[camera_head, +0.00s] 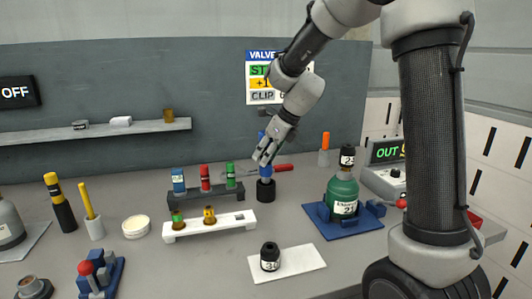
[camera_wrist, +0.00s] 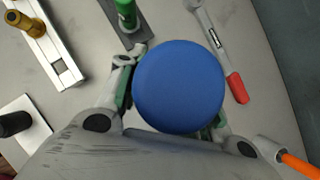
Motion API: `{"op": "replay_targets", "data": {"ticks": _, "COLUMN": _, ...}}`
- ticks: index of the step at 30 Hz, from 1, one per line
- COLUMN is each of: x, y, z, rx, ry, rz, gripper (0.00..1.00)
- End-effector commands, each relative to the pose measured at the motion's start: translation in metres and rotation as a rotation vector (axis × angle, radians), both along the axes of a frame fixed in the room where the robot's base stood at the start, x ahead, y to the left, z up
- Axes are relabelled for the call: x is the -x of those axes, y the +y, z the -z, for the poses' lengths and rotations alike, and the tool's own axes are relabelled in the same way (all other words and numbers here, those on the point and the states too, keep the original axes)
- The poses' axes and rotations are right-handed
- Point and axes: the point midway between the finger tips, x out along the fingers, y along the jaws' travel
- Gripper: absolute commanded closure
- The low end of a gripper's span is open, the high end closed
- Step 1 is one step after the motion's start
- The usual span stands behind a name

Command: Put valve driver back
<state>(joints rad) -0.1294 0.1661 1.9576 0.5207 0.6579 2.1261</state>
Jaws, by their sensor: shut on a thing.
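The valve driver has a blue round top (camera_wrist: 180,87) that fills the middle of the wrist view. My gripper (camera_head: 264,158) is shut on it, with one finger on each side of the blue top. In the head view the driver's blue body (camera_head: 266,171) shows just below my fingers. Its lower end meets a black round holder (camera_head: 266,191) on the bench. I cannot tell if the driver is fully seated in the holder or partly raised. The holder is hidden under the blue top in the wrist view.
A dark rack (camera_head: 212,195) with blue, red and green vials stands close left. A white rack (camera_head: 210,226) is in front of it. A red-handled wrench (camera_wrist: 235,85) lies behind the holder. A green bottle (camera_head: 342,190) stands on a blue tray to the right.

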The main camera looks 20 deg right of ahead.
Motion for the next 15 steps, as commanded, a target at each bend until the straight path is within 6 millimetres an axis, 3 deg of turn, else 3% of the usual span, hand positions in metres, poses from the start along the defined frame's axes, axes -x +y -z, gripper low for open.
{"op": "replay_targets", "data": {"ticks": 15, "x": 0.000, "y": 0.000, "z": 0.011, "rx": 0.001, "ry": -0.001, "rz": 0.000, "gripper": 1.00}}
